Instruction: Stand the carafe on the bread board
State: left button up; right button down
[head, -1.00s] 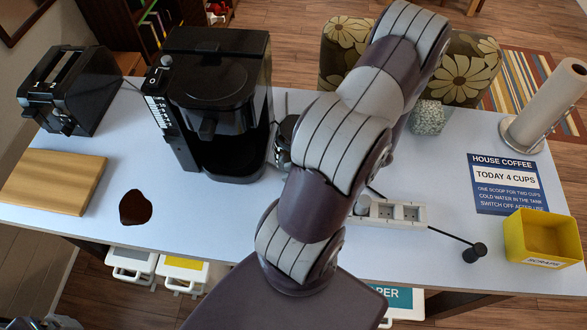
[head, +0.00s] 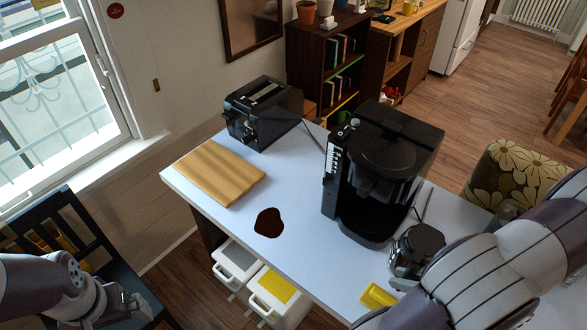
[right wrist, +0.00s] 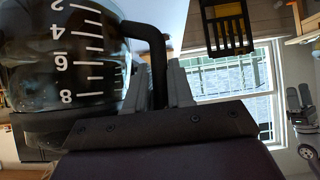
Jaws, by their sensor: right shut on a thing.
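The carafe (head: 416,243), dark glass with a black lid, is just right of the coffee maker in the head view. I cannot tell whether its base touches the table. In the right wrist view the carafe (right wrist: 70,60) shows white scale marks upside down. My right gripper (right wrist: 160,80) is shut on its black handle; the arm hides this in the head view. The wooden bread board (head: 213,172) lies bare at the table's far left corner. My left gripper (head: 125,303) is low at the left, away from the table, its jaws unclear.
The black coffee maker (head: 385,165) stands between the carafe and the board. A toaster (head: 262,112) is behind the board. A dark brown stain (head: 268,223) lies in front. A small yellow thing (head: 377,297) is near the front edge. A dark chair (head: 75,235) stands left.

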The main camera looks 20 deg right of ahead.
aim_at(213, 171)
jog(key=k+j, duration=0.15)
jog(key=j, duration=0.2)
jog(key=k+j, duration=0.1)
jog(key=j, duration=0.3)
jog(key=k+j, duration=0.15)
jog(key=j, duration=0.2)
jog(key=k+j, duration=0.1)
jog(key=j, duration=0.3)
